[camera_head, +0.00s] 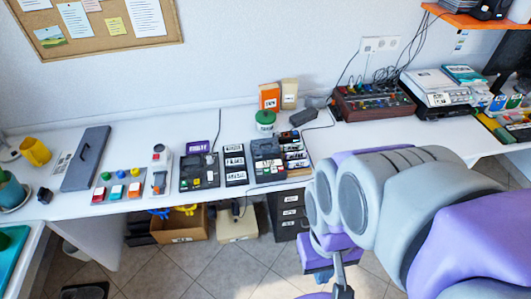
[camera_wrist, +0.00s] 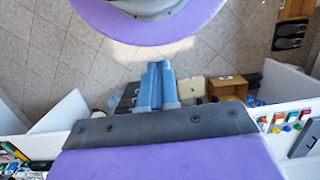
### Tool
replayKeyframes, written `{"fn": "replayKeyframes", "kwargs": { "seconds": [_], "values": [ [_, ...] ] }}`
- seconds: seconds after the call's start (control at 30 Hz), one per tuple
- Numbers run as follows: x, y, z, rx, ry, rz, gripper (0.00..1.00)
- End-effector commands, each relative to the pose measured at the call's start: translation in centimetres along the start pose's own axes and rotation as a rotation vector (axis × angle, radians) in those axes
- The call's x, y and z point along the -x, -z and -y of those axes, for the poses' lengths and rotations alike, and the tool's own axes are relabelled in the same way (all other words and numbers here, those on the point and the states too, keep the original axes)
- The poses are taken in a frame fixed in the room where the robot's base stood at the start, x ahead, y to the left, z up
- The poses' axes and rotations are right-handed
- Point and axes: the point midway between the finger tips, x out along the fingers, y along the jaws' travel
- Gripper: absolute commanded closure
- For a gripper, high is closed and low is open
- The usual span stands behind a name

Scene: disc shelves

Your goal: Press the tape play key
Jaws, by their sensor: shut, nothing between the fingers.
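The desk holds a black device with a green key and several pale keys (camera_head: 268,158) and, to its left, a black device with small red and white parts (camera_head: 199,171). I cannot tell which one is the tape player, and no play key can be picked out at this size. My gripper (camera_wrist: 158,66) shows in the wrist view as two blue fingers side by side, shut and empty. It points over the tiled floor, apart from the desk devices. My purple and grey arm fills the right of the head view.
The white desk (camera_head: 225,125) runs along the wall. Red, blue and green button boxes (camera_head: 118,190) and a grey panel (camera_head: 86,158) stand at left, a mixer (camera_head: 373,102) and printer (camera_head: 436,90) at right. A cardboard box (camera_head: 180,225) and black drawers (camera_head: 288,212) stand below.

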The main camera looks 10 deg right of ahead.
Motion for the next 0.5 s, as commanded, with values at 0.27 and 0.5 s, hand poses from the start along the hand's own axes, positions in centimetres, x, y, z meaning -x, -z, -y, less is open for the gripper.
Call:
{"fn": "replayKeyframes", "kwargs": {
  "seconds": [0.27, 0.5],
  "values": [
    [1.3, 4.7, 4.5, -0.004, 0.136, -0.012, 1.0],
    [3.4, 13.3, 9.7, -0.08, 0.403, -0.035, 1.0]
  ]
}}
